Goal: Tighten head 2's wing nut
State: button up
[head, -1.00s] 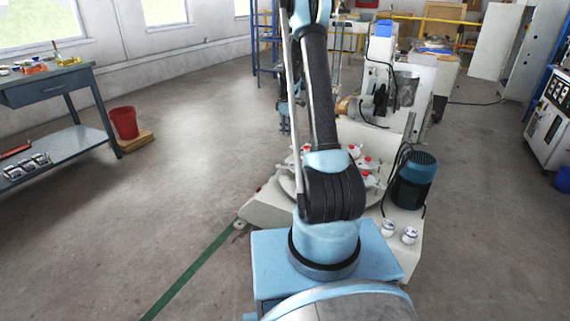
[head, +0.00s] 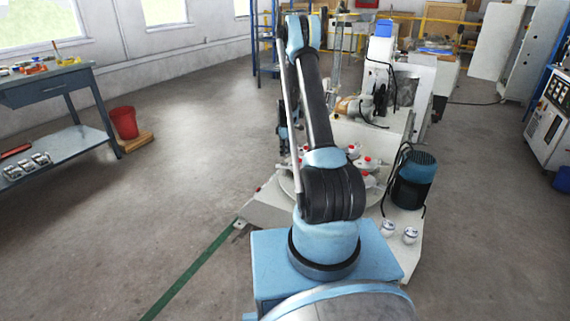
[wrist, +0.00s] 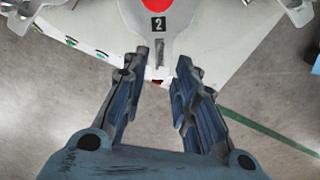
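In the wrist view, the head marked 2 (wrist: 158,24) is at the top centre, a grey metal arm with a black number plate and a red round top cut off by the upper edge. My gripper (wrist: 163,62) is open below it, its two fingers apart and pointing toward the head's near end. A small dark red bit shows between the fingertips; I cannot tell what it is. The wing nut cannot be made out clearly. In the head view, the machine's turntable (head: 287,187) with several red-topped heads is partly hidden behind my arm.
A blue motor (head: 414,180) and two white cups (head: 388,229) stand on the machine's right side. A workbench (head: 60,95) and a red bucket (head: 124,122) are at the left. The floor between bench and machine is clear.

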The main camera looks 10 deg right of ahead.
aim_at(284, 163)
jog(key=shift+f, duration=3.35)
grip_shut()
